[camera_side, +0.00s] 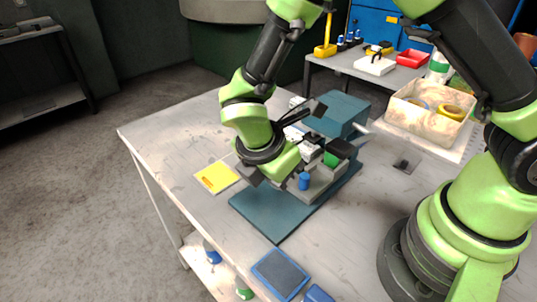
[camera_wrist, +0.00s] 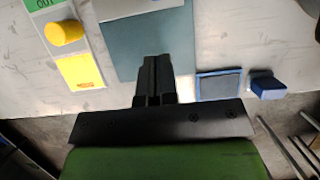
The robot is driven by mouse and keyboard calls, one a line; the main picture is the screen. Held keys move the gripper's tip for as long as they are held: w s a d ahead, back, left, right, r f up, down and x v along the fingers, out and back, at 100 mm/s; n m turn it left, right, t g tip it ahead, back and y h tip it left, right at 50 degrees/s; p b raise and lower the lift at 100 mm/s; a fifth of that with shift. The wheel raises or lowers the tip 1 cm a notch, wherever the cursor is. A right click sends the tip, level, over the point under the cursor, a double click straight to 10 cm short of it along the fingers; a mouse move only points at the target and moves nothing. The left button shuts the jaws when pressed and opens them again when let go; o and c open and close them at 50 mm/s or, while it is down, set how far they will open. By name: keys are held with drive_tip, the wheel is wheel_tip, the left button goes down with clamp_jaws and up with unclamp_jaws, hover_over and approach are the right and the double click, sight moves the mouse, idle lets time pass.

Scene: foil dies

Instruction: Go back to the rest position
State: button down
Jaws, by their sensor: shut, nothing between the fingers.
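My gripper (camera_wrist: 157,68) is shut and empty in the wrist view, its dark fingers together over the edge of a teal base plate (camera_wrist: 122,42). In the side view my gripper (camera_side: 249,176) is above the table, at the near left of the teal machine (camera_side: 338,112) and its base (camera_side: 262,214). My wrist hides part of the machine. A blue knob (camera_side: 304,181) and a green part (camera_side: 331,158) show on the machine. I cannot tell the exact height of the fingers above the plate.
A yellow card (camera_side: 217,177) lies left of the base. A blue-edged pad (camera_side: 280,273) and blue block (camera_side: 318,294) lie at the front. The wrist view shows a yellow cylinder (camera_wrist: 64,32). A bin with tape rolls (camera_side: 430,108) stands at the right.

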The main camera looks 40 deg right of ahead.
drive_tip(key=s+d+r+m+t+y, duration=0.1)
drive_tip(key=s+d+r+m+y, duration=0.1)
drive_tip(key=r+m, duration=0.45)
drive_tip(key=s+d+r+m+t+y, duration=0.1)
drive_tip(key=s+r+m+y, duration=0.15)
drive_tip(key=r, duration=0.75)
drive_tip(key=s+d+r+m+t+y, duration=0.1)
drive_tip(key=s+d+r+m+t, duration=0.1)
drive_tip(key=s+m, duration=0.2)
drive_tip(key=s+d+r+m+t+y, duration=0.1)
drive_tip(key=s+d+r+m+t, duration=0.1)
drive_tip(key=m, duration=0.7)
drive_tip(key=shift+s+r+t, duration=0.6)
drive_tip(key=shift+s+r, duration=0.25)
drive_tip(key=shift+s, duration=0.1)
